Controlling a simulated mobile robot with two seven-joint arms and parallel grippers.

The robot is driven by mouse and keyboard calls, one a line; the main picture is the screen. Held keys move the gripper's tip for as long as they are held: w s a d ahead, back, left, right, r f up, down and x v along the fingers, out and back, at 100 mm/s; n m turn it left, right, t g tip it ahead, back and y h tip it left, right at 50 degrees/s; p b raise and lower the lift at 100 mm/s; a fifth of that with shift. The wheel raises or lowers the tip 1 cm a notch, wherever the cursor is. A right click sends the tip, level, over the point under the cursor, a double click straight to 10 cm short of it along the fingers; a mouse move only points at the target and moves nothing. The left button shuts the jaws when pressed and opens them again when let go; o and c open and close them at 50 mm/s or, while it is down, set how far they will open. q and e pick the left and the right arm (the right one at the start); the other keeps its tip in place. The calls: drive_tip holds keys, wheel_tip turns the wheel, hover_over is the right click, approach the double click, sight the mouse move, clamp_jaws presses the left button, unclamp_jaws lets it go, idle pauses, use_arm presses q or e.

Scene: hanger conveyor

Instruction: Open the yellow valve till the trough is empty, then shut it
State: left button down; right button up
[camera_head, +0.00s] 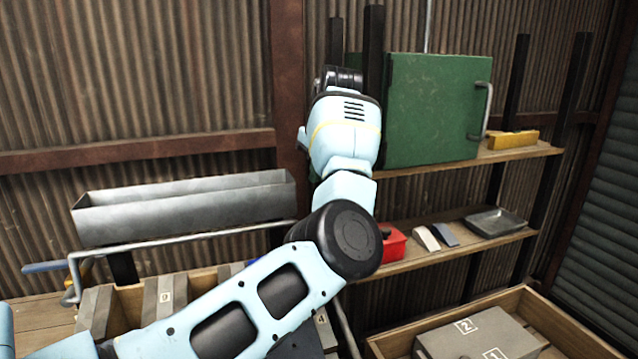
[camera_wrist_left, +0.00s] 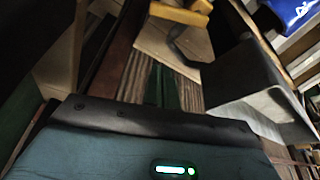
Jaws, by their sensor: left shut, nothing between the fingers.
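A long grey metal trough (camera_head: 185,212) stands at the left in the head view, with a bent pale pipe (camera_head: 180,240) along its front. My right gripper is out of view.
A green cabinet (camera_head: 430,110) and a yellow block (camera_head: 513,139) are on the upper shelf. A red box (camera_head: 394,244) and a grey tray (camera_head: 497,220) are on the lower shelf. A wooden crate (camera_head: 535,303) holds numbered grey blocks. My left arm crosses the middle.

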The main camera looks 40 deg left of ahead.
use_arm(q)
wheel_tip(320, 180, down, 8)
drive_tip(key=d, duration=0.1)
drive_tip(key=shift+p, duration=0.3)
drive_tip(key=shift+f, duration=0.1)
idle(0.4)
